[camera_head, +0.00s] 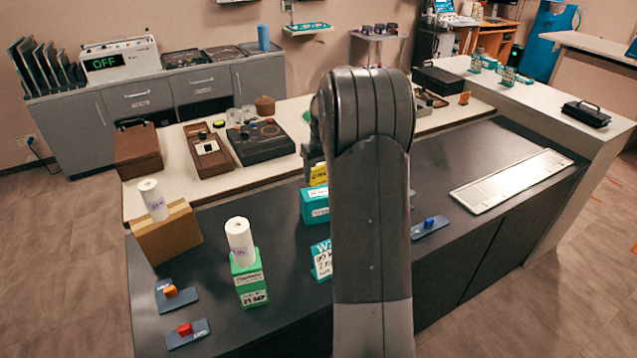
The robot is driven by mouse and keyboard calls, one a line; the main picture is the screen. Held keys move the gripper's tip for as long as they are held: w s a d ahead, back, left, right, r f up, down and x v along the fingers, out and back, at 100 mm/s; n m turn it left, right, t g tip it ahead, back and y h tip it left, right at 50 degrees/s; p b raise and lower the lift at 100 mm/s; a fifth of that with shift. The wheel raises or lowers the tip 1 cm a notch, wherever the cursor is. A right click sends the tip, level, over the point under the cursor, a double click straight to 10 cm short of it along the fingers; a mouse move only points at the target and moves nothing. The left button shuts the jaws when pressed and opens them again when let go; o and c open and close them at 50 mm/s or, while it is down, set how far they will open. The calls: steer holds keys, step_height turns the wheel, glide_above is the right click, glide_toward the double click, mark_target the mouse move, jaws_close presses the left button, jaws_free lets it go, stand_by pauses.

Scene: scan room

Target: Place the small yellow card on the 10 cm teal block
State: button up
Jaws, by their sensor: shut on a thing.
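The small yellow card (318,174) shows just left of my arm, with its right side hidden. My gripper (314,160) is mostly hidden behind my arm; its dark visible part is at the card's upper edge, and it is shut on the card. A teal block (314,205) with a white label stands on the dark counter directly below the card in the picture. I cannot tell whether card and block touch. A second teal block (321,261) with white lettering stands nearer, partly hidden by my arm. I cannot read which is the 10 cm one.
A green box (249,281) with a white roll (240,241) on top and a cardboard box (166,235) with another roll (153,199) stand left. Small plates with orange (171,291), red (185,329) and blue (429,223) pieces lie around.

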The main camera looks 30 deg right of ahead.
mark_target(319, 180)
steer(key=shift+w+a+f, duration=0.15)
steer(key=shift+a+f, duration=0.05)
steer(key=shift+f, duration=1.95)
steer(key=shift+f, duration=0.15)
steer(key=o, duration=1)
